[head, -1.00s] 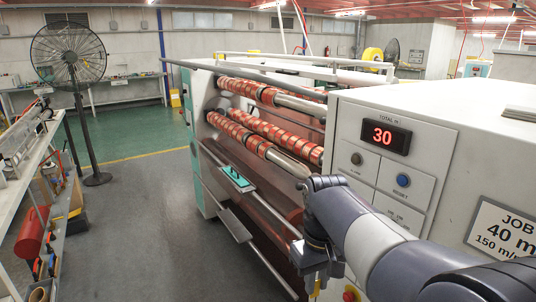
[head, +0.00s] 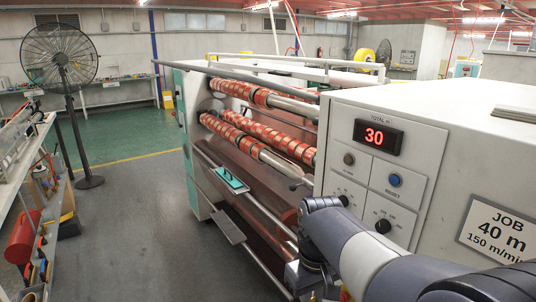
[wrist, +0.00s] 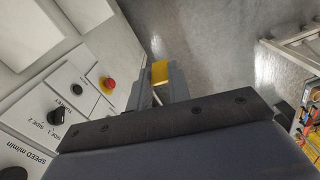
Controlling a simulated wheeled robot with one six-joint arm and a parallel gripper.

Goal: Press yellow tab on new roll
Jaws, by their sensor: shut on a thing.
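My gripper shows in the wrist view (wrist: 159,84), its grey fingers shut on a small yellow tab (wrist: 159,72). The tab is over grey floor in that view and touches no roll there. In the head view my arm reaches down in front of the machine's control panel, and the fingertips are out of sight or hidden. Red printed rolls sit on the machine's upper shaft (head: 238,89) and lower shaft (head: 230,132), well up and left of my wrist. I cannot tell which roll is the new one.
The control panel (head: 375,175) reads 30. A red emergency button (wrist: 109,83) and knobs are close left of my gripper in the wrist view. A teal pad (head: 230,181) is on the machine's front rail. A fan (head: 62,60) and shelving stand left; the aisle floor (head: 130,230) is clear.

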